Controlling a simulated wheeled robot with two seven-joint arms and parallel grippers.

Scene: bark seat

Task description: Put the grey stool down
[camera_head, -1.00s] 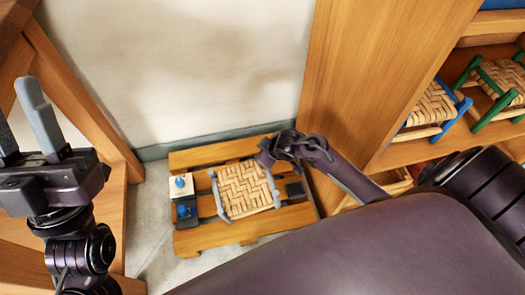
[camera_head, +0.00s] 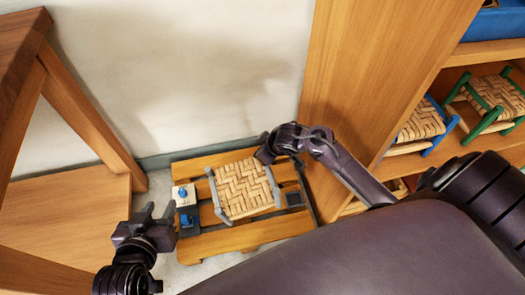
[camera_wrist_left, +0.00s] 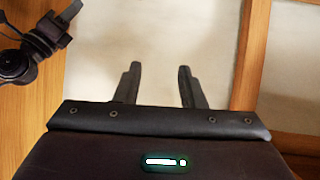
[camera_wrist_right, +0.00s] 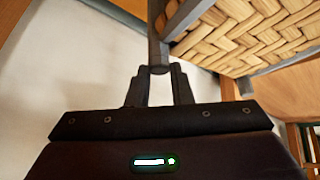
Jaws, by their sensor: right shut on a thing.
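The grey stool (camera_head: 243,187) has a woven straw seat and grey side rails. In the head view it is over the slatted wooden pallet (camera_head: 200,247); whether its legs touch the pallet cannot be told. My right gripper (camera_wrist_right: 160,70) is shut on a grey post at the stool's corner. The woven seat fills the upper right of the right wrist view (camera_wrist_right: 240,38). My left gripper (camera_head: 160,212) is open and empty, left of the pallet. Its fingers stand apart in the left wrist view (camera_wrist_left: 160,68).
Two small blocks with blue knobs (camera_head: 184,195) sit on the pallet's left side. A wooden shelf on the right holds a blue stool (camera_head: 423,122) and a green stool (camera_head: 495,100). A wooden frame (camera_head: 90,125) stands at left; a pale wall is behind.

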